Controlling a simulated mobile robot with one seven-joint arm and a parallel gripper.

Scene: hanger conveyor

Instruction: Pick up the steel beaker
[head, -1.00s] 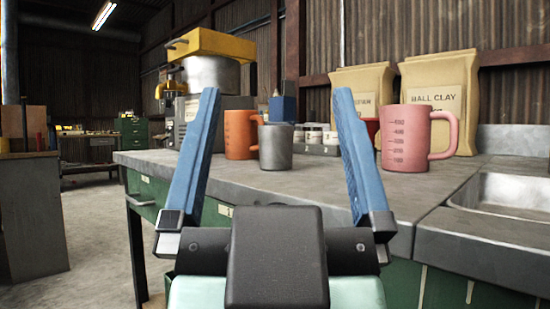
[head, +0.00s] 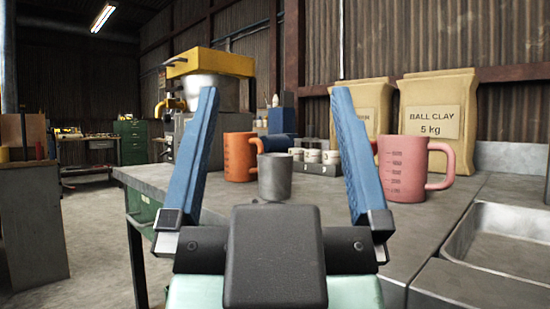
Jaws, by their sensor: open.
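In the picture the beaker shows between the fingers, beyond the gripper's body. I cannot tell the exact distance to it.
An orange mug (head: 240,157) stands just behind and left of the beaker. A pink measuring mug (head: 403,170) stands to the right, with clay bags (head: 438,112) behind it. A sink (head: 505,245) is at the right. Small jars (head: 313,156) stand behind. Bare benchtop (head: 345,215) lies right of the beaker.

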